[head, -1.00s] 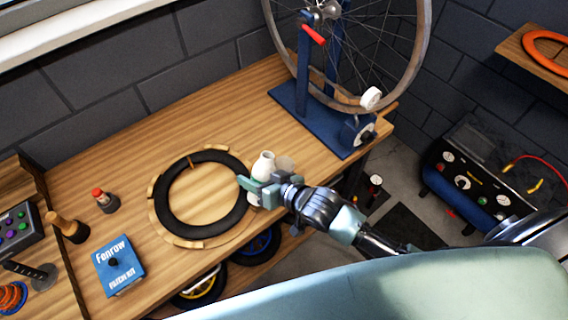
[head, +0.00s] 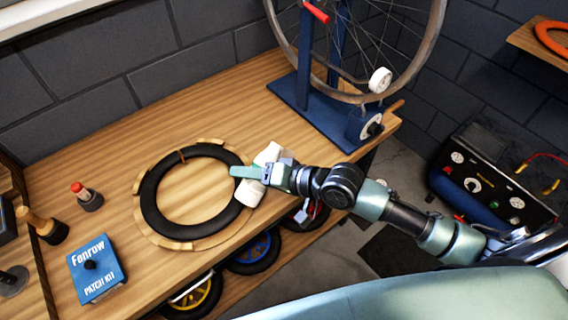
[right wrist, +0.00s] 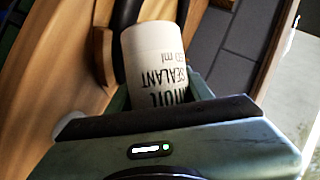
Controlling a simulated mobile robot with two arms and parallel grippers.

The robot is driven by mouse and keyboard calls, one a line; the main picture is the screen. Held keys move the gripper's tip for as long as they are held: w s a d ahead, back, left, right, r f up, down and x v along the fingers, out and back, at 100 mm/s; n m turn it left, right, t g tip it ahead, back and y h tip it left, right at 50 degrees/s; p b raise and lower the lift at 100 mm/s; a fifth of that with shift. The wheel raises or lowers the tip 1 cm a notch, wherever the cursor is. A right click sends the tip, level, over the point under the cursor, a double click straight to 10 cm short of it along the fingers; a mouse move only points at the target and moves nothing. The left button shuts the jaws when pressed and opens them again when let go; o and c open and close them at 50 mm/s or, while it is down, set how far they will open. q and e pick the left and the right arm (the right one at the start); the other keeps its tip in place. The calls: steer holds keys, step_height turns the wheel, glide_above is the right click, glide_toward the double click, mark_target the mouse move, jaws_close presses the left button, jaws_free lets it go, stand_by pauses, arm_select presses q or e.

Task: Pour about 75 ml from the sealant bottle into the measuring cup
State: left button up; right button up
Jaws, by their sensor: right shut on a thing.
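My right gripper (head: 248,173) is shut on the white sealant bottle (head: 249,194), at the right side of the black tyre ring near the bench's front edge. The bottle is tilted in the head view, with white parts showing above and below the fingers. In the right wrist view the bottle (right wrist: 158,62) sits between the fingers, its dark lettering including "SEALANT". I cannot make out the measuring cup for certain in either current view; the gripper and bottle may hide it. I cannot see whether liquid is flowing. My left gripper is not in view.
A black tyre ring (head: 152,197) lies on the wooden bench. A blue wheel stand (head: 300,108) stands at the back right. The bench's back middle is clear.

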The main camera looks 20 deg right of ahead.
steer(key=shift+a+f+m+b, duration=0.15)
steer(key=shift+m+b, duration=0.15)
steer(key=shift+b, duration=0.35)
steer(key=shift+s+r+y, duration=0.1)
steer(key=shift+r+y, duration=0.2)
steer(key=shift+r, duration=0.05)
steer(key=shift+s+a+r+m+y+b, duration=0.15)
steer(key=shift+r+m+y+b, duration=0.35)
steer(key=shift+b, duration=0.3)
steer(key=shift+w+d+m+g+y+b, duration=0.3)
steer(key=shift+m+y+b, duration=0.1)
steer(key=shift+m+b, duration=0.35)
steer(key=shift+m+y+b, duration=0.3)
steer(key=shift+m+b, duration=0.25)
steer(key=shift+b, duration=0.4)
steer(key=shift+w+d+r+m+y+b, duration=0.1)
steer(key=shift+r+m+y+b, duration=0.2)
steer(key=shift+r+m, duration=0.2)
stand_by(1.7)
steer(key=shift+d+r, duration=0.1)
steer(key=shift+r, duration=0.05)
stand_by(0.6)
